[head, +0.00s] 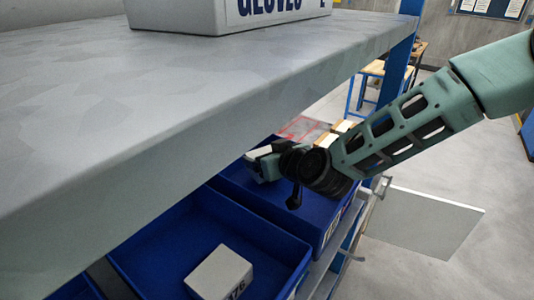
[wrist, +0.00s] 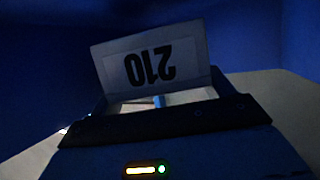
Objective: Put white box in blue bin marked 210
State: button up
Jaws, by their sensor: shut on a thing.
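My gripper (head: 264,162) reaches down into the right blue bin (head: 285,212), under the grey shelf. In the wrist view my gripper (wrist: 160,100) is shut on a white box (wrist: 153,62) with an upside-down black 210 on its face. Dark blue walls surround the box in that view. In the head view the held box is mostly hidden by the gripper, and I cannot tell whether it touches the bin floor. The right bin's front label (head: 333,223) is too small to read.
A second blue bin (head: 145,252) stands to the left, holding another white box (head: 220,274) with a partly visible number. The grey shelf (head: 200,85) overhangs the bins and carries a gloves box (head: 225,14). A white panel (head: 425,222) juts out at the right.

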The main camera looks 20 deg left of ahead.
jog(key=shift+f+b, duration=0.45)
jog(key=shift+b, duration=0.1)
jog(key=shift+f, duration=0.15)
jog(key=o, duration=0.9)
jog(key=shift+r, duration=0.4)
jog(key=b+v, duration=0.1)
jog(key=v, duration=0.6)
jog(key=shift+s+d+r, duration=0.2)
jog(key=shift+r, duration=0.1)
